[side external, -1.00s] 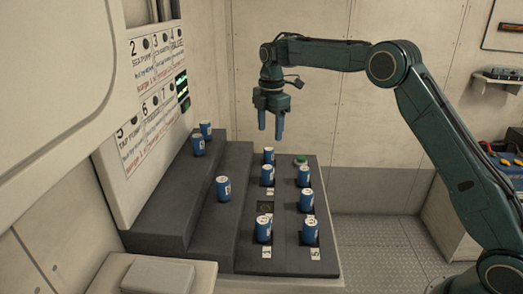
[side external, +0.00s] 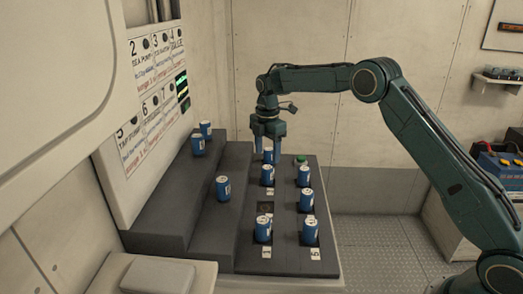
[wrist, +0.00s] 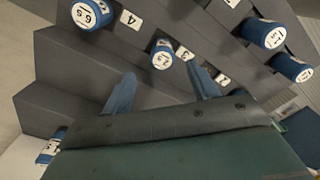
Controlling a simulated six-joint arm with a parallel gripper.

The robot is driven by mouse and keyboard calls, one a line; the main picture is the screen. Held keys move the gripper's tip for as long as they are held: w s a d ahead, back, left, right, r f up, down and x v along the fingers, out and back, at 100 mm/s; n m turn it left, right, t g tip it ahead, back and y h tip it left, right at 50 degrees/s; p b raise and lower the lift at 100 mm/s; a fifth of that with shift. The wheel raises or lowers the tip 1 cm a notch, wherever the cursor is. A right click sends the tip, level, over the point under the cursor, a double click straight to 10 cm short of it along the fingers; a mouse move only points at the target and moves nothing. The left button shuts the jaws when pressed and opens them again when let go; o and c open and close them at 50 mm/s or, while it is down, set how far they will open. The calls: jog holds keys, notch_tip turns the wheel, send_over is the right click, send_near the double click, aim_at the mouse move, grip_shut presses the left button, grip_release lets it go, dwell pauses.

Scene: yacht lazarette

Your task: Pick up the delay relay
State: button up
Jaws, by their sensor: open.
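Several blue cylindrical relays with white marked tops stand on a dark stepped rack (side external: 165,205). I cannot tell from the markings which one is the delay relay. My gripper (side external: 267,151) points down, open, at the far row of the rack's lower panel, close to the far relay (side external: 268,157), which its fingers partly cover. In the wrist view my gripper (wrist: 163,86) shows two spread blue fingers with nothing between them. A relay (wrist: 162,53) lies just beyond the fingertips, beside the slot label 3. Another relay (wrist: 90,14) has a top that seems to read 6 s.
Other relays stand nearby on the panel, including one just in front (side external: 267,175) and one to the right (side external: 304,176). A green button (side external: 301,158) is at the back. Label boards (side external: 150,95) hang on the left wall.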

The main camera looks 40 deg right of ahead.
aim_at(267, 167)
jog(key=shift+f, duration=1.35)
jog(key=shift+s+a+f, duration=0.1)
jog(key=shift+s+f, duration=0.05)
jog(key=shift+f, duration=2.45)
jog(key=c, duration=1.1)
jog(key=shift+r, duration=0.2)
notch_tip(267, 167, up, 20)
jog(key=shift+f, duration=0.15)
